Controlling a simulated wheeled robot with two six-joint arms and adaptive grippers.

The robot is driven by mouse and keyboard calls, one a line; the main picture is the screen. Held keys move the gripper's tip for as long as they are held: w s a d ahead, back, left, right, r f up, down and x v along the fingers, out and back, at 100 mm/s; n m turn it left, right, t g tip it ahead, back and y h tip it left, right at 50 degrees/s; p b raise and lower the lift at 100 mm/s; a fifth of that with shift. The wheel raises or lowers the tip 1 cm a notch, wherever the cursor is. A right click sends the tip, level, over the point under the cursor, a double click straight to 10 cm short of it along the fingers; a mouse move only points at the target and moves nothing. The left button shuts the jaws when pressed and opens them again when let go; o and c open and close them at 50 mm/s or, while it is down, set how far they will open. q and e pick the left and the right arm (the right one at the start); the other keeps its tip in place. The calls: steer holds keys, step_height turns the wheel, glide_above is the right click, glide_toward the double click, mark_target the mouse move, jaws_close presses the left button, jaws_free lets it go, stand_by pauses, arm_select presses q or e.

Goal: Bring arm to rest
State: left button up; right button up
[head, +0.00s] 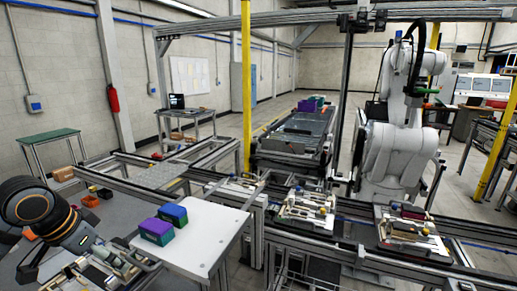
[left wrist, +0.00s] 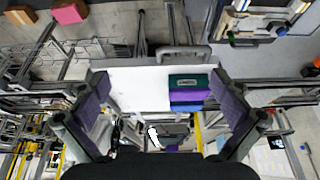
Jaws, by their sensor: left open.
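My left arm comes in from the left in the head view, over the near-left bench. My left gripper (left wrist: 162,88) is open in the left wrist view, with its two purple-padded fingers wide apart and nothing between the pads. Beyond the fingers lies a white table top (left wrist: 140,90). A green box (left wrist: 188,83) and a blue box (left wrist: 188,107) lie on it, towards the right finger. In the head view the white table (head: 205,245) carries a purple-topped box (head: 157,231) and a blue-topped box (head: 174,215) close together. My right gripper is not in view.
Pallets with fixtures (head: 308,212) and (head: 415,232) stand on the rail line to the right. A white robot arm (head: 398,150) stands behind them. A yellow post (head: 246,90) rises behind the white table. Small orange bins (head: 91,200) sit at the left.

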arm_select(q)
steer(key=d+f, duration=0.3)
steer(key=f, duration=0.4)
steer(key=d+f, duration=0.3)
steer(key=f, duration=0.3)
steer(key=s+d+f+n, duration=0.1)
steer(key=s+d+f, duration=0.3)
steer(key=s+f, duration=0.45)
steer(key=s+f+n+y, duration=0.2)
steer(key=s+f+n, duration=0.1)
steer(key=s+f, duration=0.35)
step_height(320, 180, down, 26)
steer(key=s+a+g+b, duration=0.1)
steer(key=s+a+g, duration=0.1)
steer(key=a, duration=0.1)
steer(key=s+f+g+b, duration=0.1)
steer(key=s+f, duration=1.6)
steer(key=s, duration=0.1)
steer(key=shift+s+a+f, duration=0.2)
steer(key=shift+s+a, duration=0.15)
steer(key=shift+a, duration=0.1)
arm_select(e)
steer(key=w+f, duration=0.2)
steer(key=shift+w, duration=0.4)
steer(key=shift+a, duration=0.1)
